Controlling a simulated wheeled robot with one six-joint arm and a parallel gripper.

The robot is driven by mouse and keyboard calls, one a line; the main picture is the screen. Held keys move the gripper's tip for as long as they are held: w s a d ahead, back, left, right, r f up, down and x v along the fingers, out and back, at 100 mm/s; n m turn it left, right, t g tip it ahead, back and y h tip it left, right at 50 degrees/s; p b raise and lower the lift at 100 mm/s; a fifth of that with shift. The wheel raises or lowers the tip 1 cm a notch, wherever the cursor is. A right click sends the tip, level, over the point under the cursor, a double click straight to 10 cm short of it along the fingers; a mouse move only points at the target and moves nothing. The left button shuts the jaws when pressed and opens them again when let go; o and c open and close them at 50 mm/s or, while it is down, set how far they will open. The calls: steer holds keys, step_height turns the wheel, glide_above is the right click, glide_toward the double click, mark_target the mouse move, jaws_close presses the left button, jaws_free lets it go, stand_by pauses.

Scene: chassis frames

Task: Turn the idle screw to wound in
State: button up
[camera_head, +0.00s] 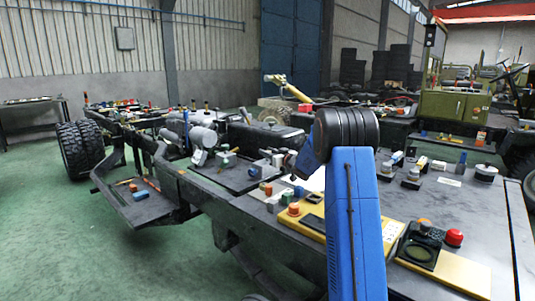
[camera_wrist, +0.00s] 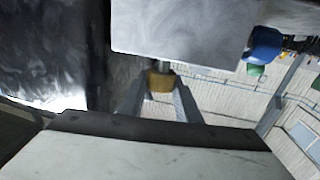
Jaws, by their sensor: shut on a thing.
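In the wrist view the idle screw (camera_wrist: 161,82) shows as a small brass-coloured knob under a pale grey metal block (camera_wrist: 180,28). A short thin shank runs from the knob up towards the block. My gripper (camera_wrist: 158,92) has one finger on each side of the knob and is shut on it. How far the screw is wound in cannot be told. In the head view my blue arm reaches to small grey parts (camera_head: 277,157) on the chassis deck, and the screw itself cannot be made out there.
A blue round part (camera_wrist: 264,45) sits at the block's right edge in the wrist view. In the head view, a yellow panel (camera_head: 455,272) with a red button (camera_head: 454,237) lies at the front right. Several small blocks and fittings crowd the deck around my arm.

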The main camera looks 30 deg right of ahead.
steer(key=shift+h, duration=0.3)
steer(key=shift+a+m+h, duration=0.1)
steer(key=shift+m+h, duration=1.4)
steer(key=shift+h, duration=0.6)
steer(key=shift+m+h, duration=1)
steer(key=shift+h, duration=0.5)
steer(key=shift+m+g+h, duration=0.4)
steer(key=shift+h, duration=0.2)
steer(key=o, duration=1.1)
steer(key=shift+c, duration=0.2)
steer(key=shift+s, duration=0.1)
steer(key=v, duration=0.7)
